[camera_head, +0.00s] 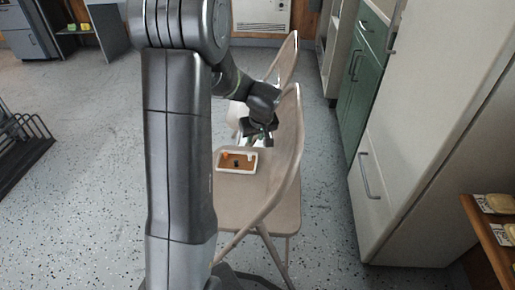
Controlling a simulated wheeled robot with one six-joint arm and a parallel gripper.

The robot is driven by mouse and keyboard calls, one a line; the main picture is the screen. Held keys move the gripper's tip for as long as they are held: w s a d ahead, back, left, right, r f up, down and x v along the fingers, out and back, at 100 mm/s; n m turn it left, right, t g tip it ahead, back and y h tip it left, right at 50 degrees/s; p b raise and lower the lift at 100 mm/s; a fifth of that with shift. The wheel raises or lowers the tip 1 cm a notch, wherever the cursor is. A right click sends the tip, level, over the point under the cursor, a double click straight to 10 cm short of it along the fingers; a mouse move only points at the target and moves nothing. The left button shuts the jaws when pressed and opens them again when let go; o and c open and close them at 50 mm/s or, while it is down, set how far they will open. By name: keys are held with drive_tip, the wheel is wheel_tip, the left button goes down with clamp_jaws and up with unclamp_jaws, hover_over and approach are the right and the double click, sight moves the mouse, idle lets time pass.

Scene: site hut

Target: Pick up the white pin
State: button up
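A small white-rimmed tray (219,169) with a brown inside sits on the seat of a beige folding chair (255,205). A small orange thing (226,155) and a small dark thing (237,163) are in the tray. I cannot make out the white pin for certain; anything white inside blends with the rim at this size. My gripper (257,138) points down just above the tray's far right side, in front of the chair's backrest. Its fingers are small and dark, and I cannot tell whether they are open or hold anything.
A second folding chair (289,62) stands behind the first. A white cabinet (410,150) and green cupboards (363,75) line the right side. A wooden shelf (478,225) is at lower right, a black rack (22,140) at far left.

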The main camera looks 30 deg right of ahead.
drive_tip(key=b, duration=0.2)
hover_over(250, 155)
drive_tip(key=s, duration=0.2)
drive_tip(key=f, duration=0.7)
drive_tip(key=shift+s+a+f, duration=0.15)
drive_tip(key=shift+a, duration=0.05)
drive_tip(key=b+x, duration=0.1)
drive_tip(key=x, duration=0.1)
drive_tip(key=b+x, duration=0.1)
drive_tip(key=x, duration=0.2)
drive_tip(key=shift+a+f+b, duration=0.15)
drive_tip(key=shift+f+b, duration=0.1)
drive_tip(key=shift+b, duration=0.1)
clamp_jaws()
drive_tip(key=shift+r, duration=0.1)
